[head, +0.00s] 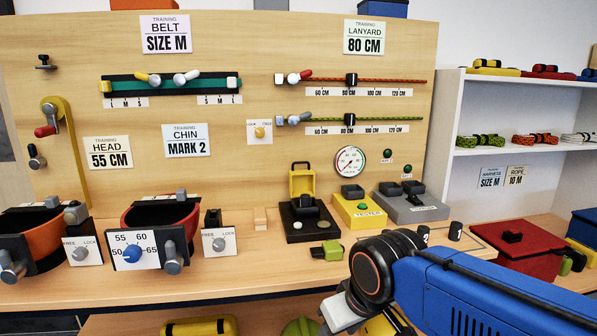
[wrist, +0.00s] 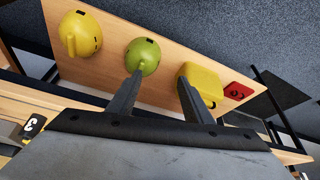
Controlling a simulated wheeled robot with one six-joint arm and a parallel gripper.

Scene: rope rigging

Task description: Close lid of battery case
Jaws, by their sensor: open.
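What looks like the battery case (head: 305,222) is a black box on the workbench, in the middle of the head view. Its yellow-framed lid (head: 302,178) stands raised at the back, open. A dark block sits in front of the lid; I cannot tell its details. My gripper (wrist: 161,78) shows in the wrist view with two dark fingers spread apart and nothing between them. In the head view my arm reaches in from the lower right, in front of and below the bench edge, well apart from the case. The fingertips are not clear there.
A small green-black block (head: 326,251) lies in front of the case. A yellow tester (head: 358,212) and a grey box (head: 415,207) stand to its right. In the wrist view, a wooden shelf holds a yellow helmet (wrist: 82,35), a green helmet (wrist: 143,56) and a yellow case (wrist: 203,82).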

